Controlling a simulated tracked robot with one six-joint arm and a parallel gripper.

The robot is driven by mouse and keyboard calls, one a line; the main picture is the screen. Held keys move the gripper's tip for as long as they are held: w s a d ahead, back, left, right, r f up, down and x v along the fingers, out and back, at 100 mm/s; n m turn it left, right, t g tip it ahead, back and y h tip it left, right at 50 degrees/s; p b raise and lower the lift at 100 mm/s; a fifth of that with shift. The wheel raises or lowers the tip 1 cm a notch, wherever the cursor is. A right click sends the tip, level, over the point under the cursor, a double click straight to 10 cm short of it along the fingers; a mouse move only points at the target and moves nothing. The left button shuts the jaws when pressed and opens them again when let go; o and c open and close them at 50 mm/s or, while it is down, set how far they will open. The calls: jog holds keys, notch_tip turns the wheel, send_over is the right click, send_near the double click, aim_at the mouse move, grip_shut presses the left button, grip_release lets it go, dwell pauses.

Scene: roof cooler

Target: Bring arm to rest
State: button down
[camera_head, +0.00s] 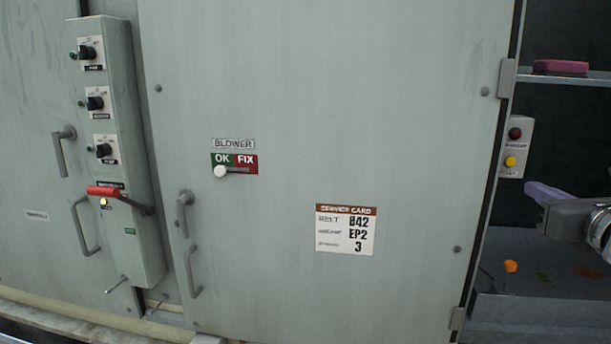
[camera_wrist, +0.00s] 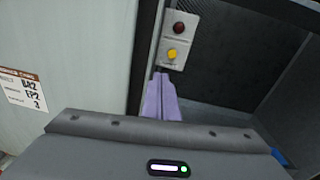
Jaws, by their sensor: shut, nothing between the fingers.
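My gripper (camera_head: 540,190) shows at the right edge of the head view, in front of the dark open bay beside the cabinet door. Its lilac fingers point left, toward the door's edge. In the wrist view the fingers of my gripper (camera_wrist: 162,98) lie together, shut and empty. They point toward a small button box (camera_wrist: 175,40) with a red and a yellow button. The button box (camera_head: 515,147) sits above and left of the fingers in the head view. I cannot tell whether the fingers touch anything.
The large grey door (camera_head: 330,100) bears a service card (camera_head: 346,230) and a blower slider (camera_head: 235,165). A control box (camera_head: 115,150) with knobs and a red lever stands left.

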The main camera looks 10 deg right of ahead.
jog(key=w+a+f+n+g+y, duration=0.1)
jog(key=w+a+f+n+y, duration=0.15)
jog(key=a+f+n, duration=0.35)
jog(key=w+a+f+n+g+y, duration=0.1)
jog(key=w+a+f+n+y, duration=0.15)
jog(key=a+f, duration=0.35)
jog(key=s+a+f+n+g+y, duration=0.1)
jog(key=s+a+f+n+g, duration=0.25)
jog(key=a+n, duration=0.35)
jog(key=s+a+f+n+g+y, duration=0.1)
jog(key=s+a+f+n+g, duration=0.2)
jog(key=a+n, duration=0.45)
jog(key=s+a+f+n+g+h, duration=0.2)
jog(key=s+a+f+n+h, duration=0.1)
jog(key=s+f+n, duration=0.6)
jog(key=s+a+n, duration=0.1)
jog(key=s+n, duration=0.3)
jog(key=n, duration=0.1)
jog(key=shift+s+a+n+g, duration=0.2)
jog(key=shift+s+n+g, duration=0.05)
jog(key=shift+n+g, duration=0.1)
jog(key=shift+f, duration=0.1)
